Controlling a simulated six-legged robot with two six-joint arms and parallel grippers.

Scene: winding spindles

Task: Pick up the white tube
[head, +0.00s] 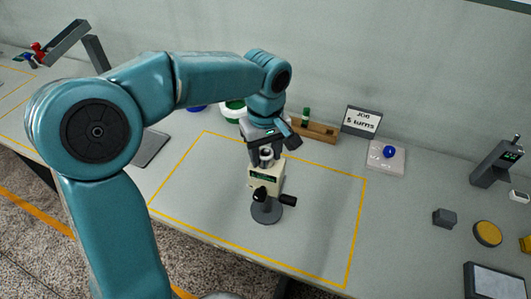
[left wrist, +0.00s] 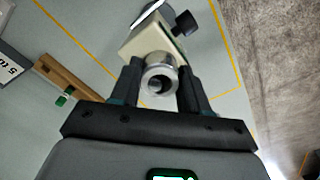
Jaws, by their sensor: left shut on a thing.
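A pale, whitish-grey tube (head: 266,156) with an open round end is at the top of the cream winding spindle (head: 265,178). The tube also shows end-on in the left wrist view (left wrist: 160,79). My left gripper (head: 273,150) comes down from above with its two fingers on either side of the tube and is shut on it. In the wrist view the cream spindle body (left wrist: 150,40) lies just beyond the tube. I cannot tell whether the tube is clear of the spindle. My right gripper is not in view.
The spindle has a black crank (head: 288,200) and a round grey base (head: 266,211) inside a yellow outline. Behind are a wooden rack (head: 318,132) with a green item and a "JOB 5 turns" sign (head: 361,120). A pale pad (head: 385,160) bears a blue knob. The outline's right part is clear.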

